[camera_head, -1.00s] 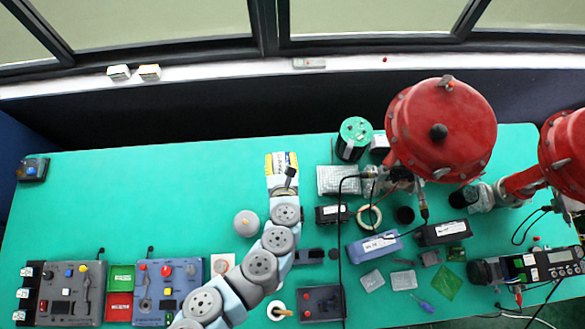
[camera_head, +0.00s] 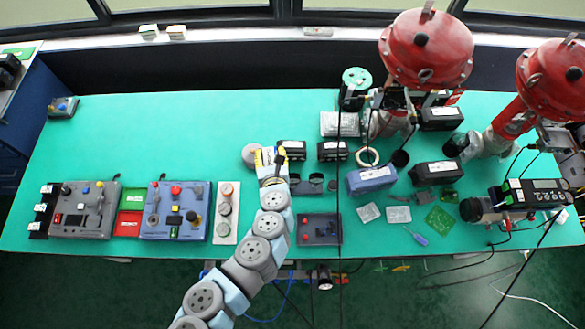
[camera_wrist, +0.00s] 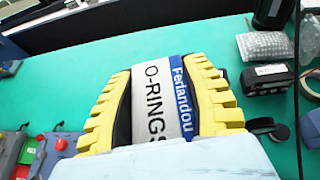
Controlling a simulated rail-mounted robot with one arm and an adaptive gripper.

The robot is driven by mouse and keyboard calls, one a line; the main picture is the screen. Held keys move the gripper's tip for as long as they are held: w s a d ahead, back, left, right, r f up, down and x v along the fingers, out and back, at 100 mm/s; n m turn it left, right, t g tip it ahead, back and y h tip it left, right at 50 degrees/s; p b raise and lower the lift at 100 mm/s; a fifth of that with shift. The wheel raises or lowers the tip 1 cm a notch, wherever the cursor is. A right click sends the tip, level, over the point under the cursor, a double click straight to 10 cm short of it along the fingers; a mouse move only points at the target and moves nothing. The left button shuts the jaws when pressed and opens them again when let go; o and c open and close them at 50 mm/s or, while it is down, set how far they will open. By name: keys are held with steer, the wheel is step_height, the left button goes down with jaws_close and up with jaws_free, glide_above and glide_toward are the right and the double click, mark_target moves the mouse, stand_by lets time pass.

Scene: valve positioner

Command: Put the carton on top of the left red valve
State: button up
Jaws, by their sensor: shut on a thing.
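My gripper (camera_head: 268,160) is shut on the carton in the middle of the table. In the wrist view the carton (camera_wrist: 167,98) is white with a blue strip and "O-RINGS" lettering, clamped between two yellow ribbed fingers. In the head view the carton is mostly hidden by the fingers. The left red valve (camera_head: 427,48) stands at the back right, with a rounded red top and a small black cap. My gripper is well to its left and nearer the front. A second red valve (camera_head: 553,78) stands farther right.
Black boxes (camera_head: 291,150), a blue-purple box (camera_head: 371,179) and a cream ring (camera_head: 367,157) lie between my gripper and the valves. Control boxes (camera_head: 175,208) line the front left.

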steer(key=w+a+f+n+y+b, duration=0.2)
steer(key=w+a+f+b, duration=0.3)
steer(key=w, duration=0.4)
steer(key=n+y+b, duration=0.1)
steer(key=b, duration=0.9)
glide_above(232, 164)
steer(key=shift+g, duration=0.4)
steer(key=f, duration=1.7)
steer(key=shift+d+f, duration=0.3)
steer(key=shift+f, duration=0.1)
steer(key=shift+s+a+f, duration=0.1)
steer(key=shift+a+f, duration=0.1)
steer(key=shift+f, duration=0.15)
steer(key=shift+a+f+b, duration=0.15)
steer(key=shift+f+b, duration=1.15)
steer(key=shift+f, duration=0.3)
steer(key=shift+f, duration=0.1)
steer(key=shift+f, duration=0.1)
steer(key=o, duration=0.9)
